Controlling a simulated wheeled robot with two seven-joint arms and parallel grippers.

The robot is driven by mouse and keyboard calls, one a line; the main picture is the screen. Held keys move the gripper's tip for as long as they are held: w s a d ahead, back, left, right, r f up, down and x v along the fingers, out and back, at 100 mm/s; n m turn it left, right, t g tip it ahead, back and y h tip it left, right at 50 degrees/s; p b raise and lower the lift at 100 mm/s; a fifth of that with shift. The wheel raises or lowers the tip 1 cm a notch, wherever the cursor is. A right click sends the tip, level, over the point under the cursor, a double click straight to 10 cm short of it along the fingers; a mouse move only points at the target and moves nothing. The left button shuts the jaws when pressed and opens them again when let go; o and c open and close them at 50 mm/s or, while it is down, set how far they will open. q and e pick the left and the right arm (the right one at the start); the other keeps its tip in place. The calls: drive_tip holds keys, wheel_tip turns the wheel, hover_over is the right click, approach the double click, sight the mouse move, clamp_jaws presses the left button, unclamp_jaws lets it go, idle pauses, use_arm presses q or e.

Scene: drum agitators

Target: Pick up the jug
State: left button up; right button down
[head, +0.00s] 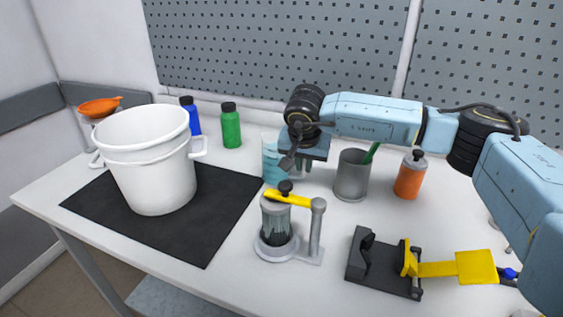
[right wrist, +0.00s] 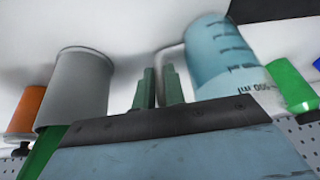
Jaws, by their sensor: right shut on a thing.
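The jug (head: 270,160) is clear with a bluish tint and stands at the back middle of the table, partly hidden behind my right gripper (head: 288,162). The jug also shows in the right wrist view (right wrist: 222,55), with dark volume marks on its side. There the green fingers of my right gripper (right wrist: 159,88) are shut around the jug's thin handle (right wrist: 166,62). Whether the jug's base touches the table is hard to tell. My left gripper is not in view.
A grey cup (head: 351,178) with a green stick and an orange bottle (head: 410,177) stand right of the jug. A glass press with yellow lever (head: 290,199) stands in front. Left are a white pot (head: 155,170) on a black mat (head: 215,225) and a green bottle (head: 231,128).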

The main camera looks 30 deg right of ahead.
drive_tip(key=shift+r, duration=0.25)
